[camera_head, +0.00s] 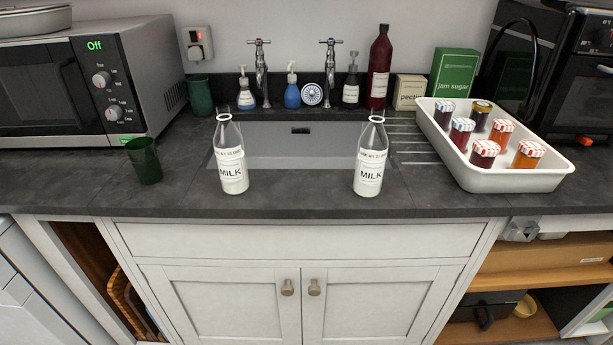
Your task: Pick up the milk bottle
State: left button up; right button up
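Two clear glass milk bottles with white MILK labels stand upright on the dark worktop, in front of the sink. The left milk bottle (231,160) stands near the sink's front left corner. The right milk bottle (370,160) stands near its front right corner. Both have open-looking tops, and the two are well apart. Neither of my grippers shows in the head view, and nothing touches either bottle.
A green glass (144,161) stands left of the left bottle, before the microwave (95,85). A white tray (508,181) with several jam jars is on the right. The sink (300,165) lies behind and between the bottles. The worktop's front edge is close to both bottles.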

aim_at(228, 140)
jog(key=i+l, duration=0.15)
jog(key=l, duration=0.15)
jog(key=i+l+u, duration=0.1)
jog(key=l, duration=0.2)
jog(key=i+l, duration=0.35)
jog(key=l, duration=0.3)
jog(key=j+u, duration=0.05)
